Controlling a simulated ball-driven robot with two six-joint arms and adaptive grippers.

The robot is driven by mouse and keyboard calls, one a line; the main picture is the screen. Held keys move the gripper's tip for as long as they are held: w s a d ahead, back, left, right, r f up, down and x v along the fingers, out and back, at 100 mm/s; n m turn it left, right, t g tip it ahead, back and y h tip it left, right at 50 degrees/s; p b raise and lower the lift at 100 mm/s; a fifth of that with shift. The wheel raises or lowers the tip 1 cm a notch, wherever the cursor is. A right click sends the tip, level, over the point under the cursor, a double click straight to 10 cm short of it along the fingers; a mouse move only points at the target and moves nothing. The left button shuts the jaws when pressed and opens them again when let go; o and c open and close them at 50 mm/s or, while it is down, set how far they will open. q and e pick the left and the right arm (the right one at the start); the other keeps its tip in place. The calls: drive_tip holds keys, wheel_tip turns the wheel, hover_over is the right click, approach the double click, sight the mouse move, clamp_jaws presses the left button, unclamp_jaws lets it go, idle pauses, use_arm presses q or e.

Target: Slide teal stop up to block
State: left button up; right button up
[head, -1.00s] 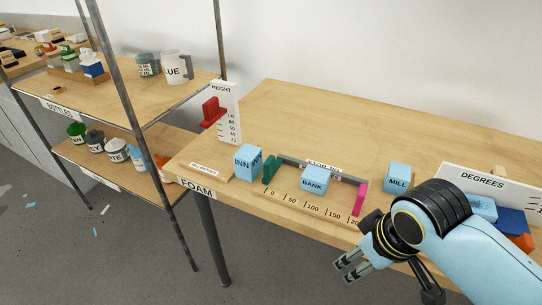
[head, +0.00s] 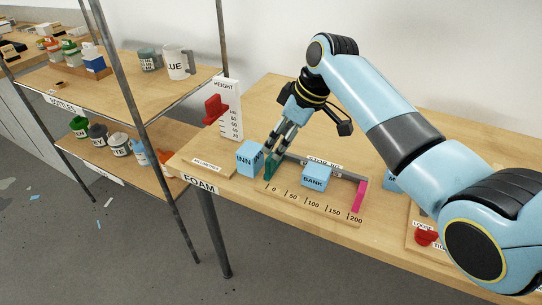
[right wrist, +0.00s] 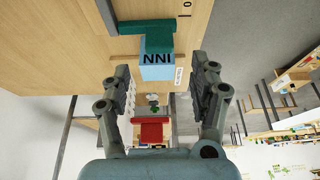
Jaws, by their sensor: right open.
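The teal stop (head: 269,170) stands at the left, zero end of the stop jig (head: 290,200). The blue BANK block (head: 316,178) sits in the jig to its right, with a gap between them. My right gripper (head: 273,150) is open and empty, over the teal stop and next to the blue INN block (head: 247,158). In the right wrist view the teal stop (right wrist: 150,40) lies ahead of the open fingers (right wrist: 163,75), partly behind the INN block (right wrist: 157,62). My left gripper is out of view.
A pink stop (head: 360,196) stands at the jig's right end. A height gauge with a red slider (head: 215,108) stands behind on the left. The metal shelf rack is left of the table. The table's back middle is clear.

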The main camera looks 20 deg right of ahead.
sight(274, 161)
drive_tip(key=x, duration=0.7)
drive_tip(key=shift+f+b, duration=0.15)
drive_tip(key=shift+b, duration=0.2)
clamp_jaws()
